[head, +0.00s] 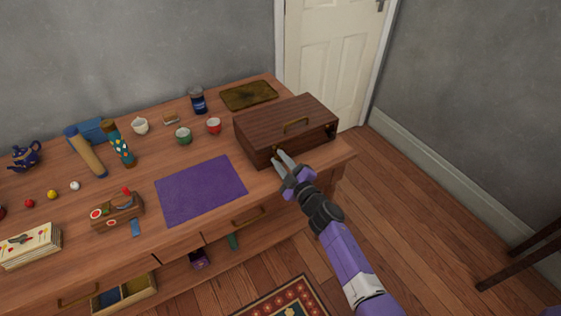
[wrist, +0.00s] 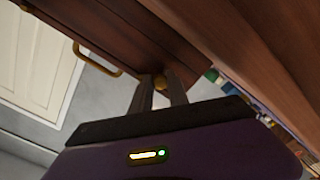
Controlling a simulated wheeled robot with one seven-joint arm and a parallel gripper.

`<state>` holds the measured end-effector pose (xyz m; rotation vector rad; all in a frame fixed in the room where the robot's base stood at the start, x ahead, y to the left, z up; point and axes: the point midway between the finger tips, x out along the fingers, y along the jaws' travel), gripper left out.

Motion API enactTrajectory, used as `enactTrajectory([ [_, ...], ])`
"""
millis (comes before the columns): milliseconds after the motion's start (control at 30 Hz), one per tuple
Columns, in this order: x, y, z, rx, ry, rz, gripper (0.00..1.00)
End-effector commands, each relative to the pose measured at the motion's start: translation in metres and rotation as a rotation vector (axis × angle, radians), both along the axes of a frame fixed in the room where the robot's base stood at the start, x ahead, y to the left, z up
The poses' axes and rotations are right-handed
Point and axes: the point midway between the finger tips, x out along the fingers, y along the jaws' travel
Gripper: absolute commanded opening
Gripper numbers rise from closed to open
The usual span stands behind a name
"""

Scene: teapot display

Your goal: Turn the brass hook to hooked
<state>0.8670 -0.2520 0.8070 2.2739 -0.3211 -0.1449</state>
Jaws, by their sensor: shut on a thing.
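A dark wooden box (head: 262,128) stands at the right end of the desk, with a brass handle on its top (head: 296,123).
A purple mat (head: 200,190) lies on the desk (head: 160,165) left of the box. Red (head: 213,126) and green cups (head: 183,136) and a dark blue jar (head: 198,101) stand behind it. A brown tray (head: 249,95) lies behind the box. A drawer (head: 124,292) is open at lower left.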

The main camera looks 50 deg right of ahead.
Motion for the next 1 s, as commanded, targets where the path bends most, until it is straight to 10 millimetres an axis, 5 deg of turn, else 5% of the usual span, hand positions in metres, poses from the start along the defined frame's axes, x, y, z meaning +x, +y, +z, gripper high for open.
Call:
enactTrajectory([
  [400, -0.0007, 0.0004, -0.0014, -0.234, 0.069, 0.001, 0.00],
  [1000, -0.0007, 0.0006, -0.0012, -0.290, 0.086, 0.002, 0.00],
])
